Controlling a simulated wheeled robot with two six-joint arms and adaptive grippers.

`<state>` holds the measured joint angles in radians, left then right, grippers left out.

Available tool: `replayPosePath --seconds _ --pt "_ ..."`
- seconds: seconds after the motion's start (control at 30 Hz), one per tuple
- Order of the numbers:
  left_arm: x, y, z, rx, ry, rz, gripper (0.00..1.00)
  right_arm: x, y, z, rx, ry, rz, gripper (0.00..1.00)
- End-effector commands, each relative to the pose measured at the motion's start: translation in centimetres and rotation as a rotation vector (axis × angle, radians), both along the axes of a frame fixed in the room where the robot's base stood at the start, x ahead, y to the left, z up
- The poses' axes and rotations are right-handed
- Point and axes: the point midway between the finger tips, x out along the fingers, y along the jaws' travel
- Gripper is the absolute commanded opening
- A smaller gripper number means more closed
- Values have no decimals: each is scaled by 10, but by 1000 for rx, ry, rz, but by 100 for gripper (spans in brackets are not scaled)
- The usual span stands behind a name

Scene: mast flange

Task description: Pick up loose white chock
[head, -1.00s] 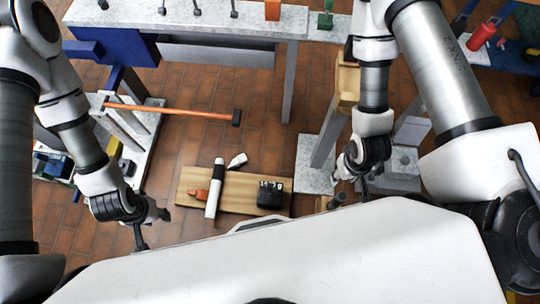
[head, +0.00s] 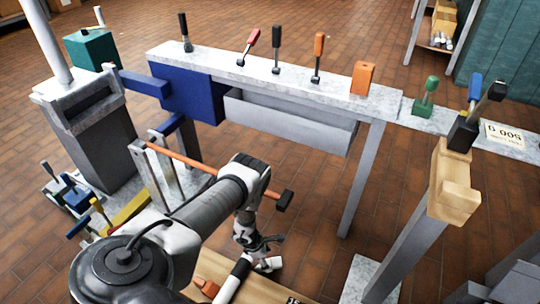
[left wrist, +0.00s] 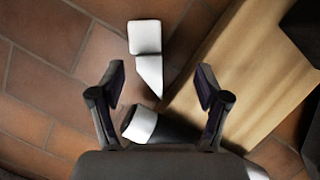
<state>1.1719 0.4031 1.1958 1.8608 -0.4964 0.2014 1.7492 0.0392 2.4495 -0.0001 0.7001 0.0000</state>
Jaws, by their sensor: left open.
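The loose white chock (left wrist: 147,50) shows in the left wrist view as a small white block with a wedge-shaped end, over the brown tiles beside the wooden board (left wrist: 238,72). In the head view the chock (head: 268,264) is partly hidden by my left gripper (head: 258,246). In the left wrist view my left gripper (left wrist: 160,84) is open, with nothing held between its fingers. The chock lies beyond the fingertips, its pointed end towards the gap. My right gripper is out of view.
A white and black cylinder (left wrist: 145,124) lies close under the left fingers. An orange piece (head: 206,287) is on the board.

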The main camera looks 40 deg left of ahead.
Motion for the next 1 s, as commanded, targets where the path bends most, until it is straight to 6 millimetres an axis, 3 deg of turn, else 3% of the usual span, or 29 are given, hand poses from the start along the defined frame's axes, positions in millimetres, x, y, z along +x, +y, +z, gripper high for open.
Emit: replayPosePath --seconds 0.1,0.5,0.77,0.97,1.0 --pt "15 8 -19 -8 -46 58 76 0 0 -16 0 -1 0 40" --pt "32 -4 -78 -10 -46 54 76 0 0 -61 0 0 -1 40" --pt "34 -5 -78 -9 -44 56 76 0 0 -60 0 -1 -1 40" --pt "34 -5 -78 -9 -44 56 9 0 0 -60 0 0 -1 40" --pt "34 -5 -78 -9 -44 56 8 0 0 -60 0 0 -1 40"
